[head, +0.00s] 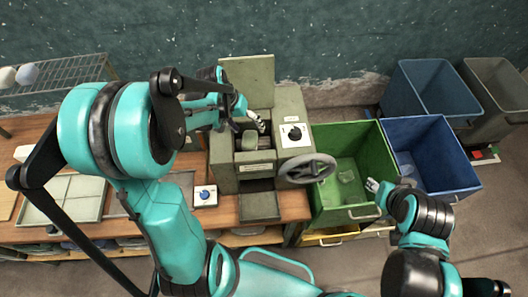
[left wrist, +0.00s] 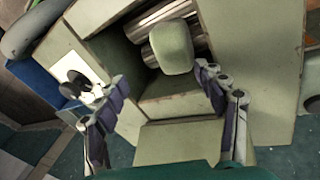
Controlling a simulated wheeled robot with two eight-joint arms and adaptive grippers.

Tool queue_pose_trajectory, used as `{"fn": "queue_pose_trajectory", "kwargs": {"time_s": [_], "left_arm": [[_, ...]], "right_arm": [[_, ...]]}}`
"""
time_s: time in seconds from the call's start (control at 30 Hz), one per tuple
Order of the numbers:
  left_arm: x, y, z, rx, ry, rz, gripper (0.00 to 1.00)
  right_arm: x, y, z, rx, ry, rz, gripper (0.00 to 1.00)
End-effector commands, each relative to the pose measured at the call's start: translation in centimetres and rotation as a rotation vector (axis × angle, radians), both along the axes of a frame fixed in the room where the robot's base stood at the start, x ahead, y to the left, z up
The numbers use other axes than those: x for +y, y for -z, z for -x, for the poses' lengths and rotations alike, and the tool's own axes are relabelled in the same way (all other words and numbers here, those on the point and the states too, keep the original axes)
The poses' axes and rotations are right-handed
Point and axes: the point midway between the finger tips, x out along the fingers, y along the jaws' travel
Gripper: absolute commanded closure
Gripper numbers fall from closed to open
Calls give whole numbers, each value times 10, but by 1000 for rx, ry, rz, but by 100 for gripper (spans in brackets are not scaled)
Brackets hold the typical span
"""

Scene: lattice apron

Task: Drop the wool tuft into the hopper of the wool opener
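The wool opener (head: 225,172) is a grey-green machine on the bench, with an open hopper on top, a dial and a handwheel. A pale green, rounded lump (left wrist: 172,47), which looks like the wool tuft, lies inside the hopper against metal rollers (left wrist: 160,20). It also shows in the head view (head: 250,141). My left gripper (head: 254,122) is over the back of the hopper. In the left wrist view its fingers (left wrist: 150,82) are spread apart with the lump beyond them, not gripped. My right gripper (head: 374,187) is above the green bin's right edge; its finger opening is unclear.
A green bin (head: 330,200) and a blue bin (head: 455,175) stand right of the machine, with more bins behind. The handwheel (head: 308,168) sticks out at the machine's front right. A blue-knobbed box (head: 205,203) and trays (head: 85,213) lie on the bench to the left.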

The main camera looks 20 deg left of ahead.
Motion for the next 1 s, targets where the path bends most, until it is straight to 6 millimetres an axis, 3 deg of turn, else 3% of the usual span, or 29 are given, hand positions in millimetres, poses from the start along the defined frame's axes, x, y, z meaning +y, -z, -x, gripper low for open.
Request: {"fn": "queue_pose_trajectory", "kwargs": {"time_s": [0.27,0.7,1.0], "left_arm": [[3,-10,2,-1,-1,0,30],[26,-92,20,0,-1,0,30],[32,-114,24,0,0,0,30]], "right_arm": [[0,0,0,0,0,0,60],[0,0,0,0,0,0,60],[0,0,0,0,0,0,60]]}}
